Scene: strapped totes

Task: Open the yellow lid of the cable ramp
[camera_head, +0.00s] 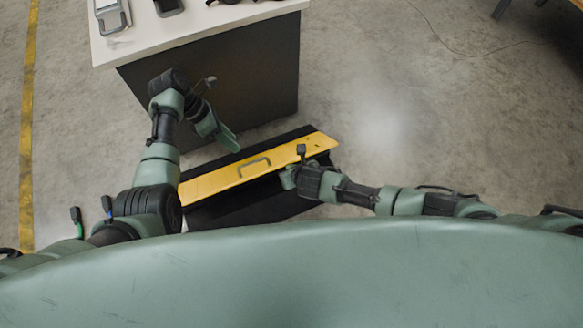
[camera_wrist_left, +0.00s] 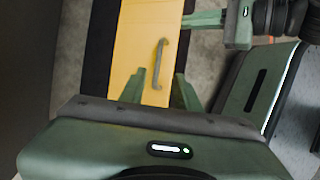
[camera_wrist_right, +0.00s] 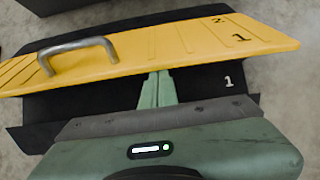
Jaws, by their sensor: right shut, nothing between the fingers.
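The cable ramp (camera_head: 225,211) is a long black piece on the floor, with a yellow lid (camera_head: 207,184) along its top. The lid carries a grey metal handle (camera_head: 254,166), also seen in the left wrist view (camera_wrist_left: 158,62) and right wrist view (camera_wrist_right: 78,52). My left gripper (camera_wrist_left: 162,90) is open and empty above the lid, its fingers pointing toward the handle without enclosing it. My right gripper (camera_wrist_right: 157,76) is shut and empty, its fingertips at the lid's near edge. I cannot tell whether they touch the lid or whether it is slightly raised.
A dark cabinet with a white top (camera_head: 200,37) stands just behind the ramp, close to my left arm. Devices lie on it, including a grey one (camera_head: 111,15). Open concrete floor (camera_head: 400,110) lies to the right, and a yellow floor line (camera_head: 27,130) runs at the left.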

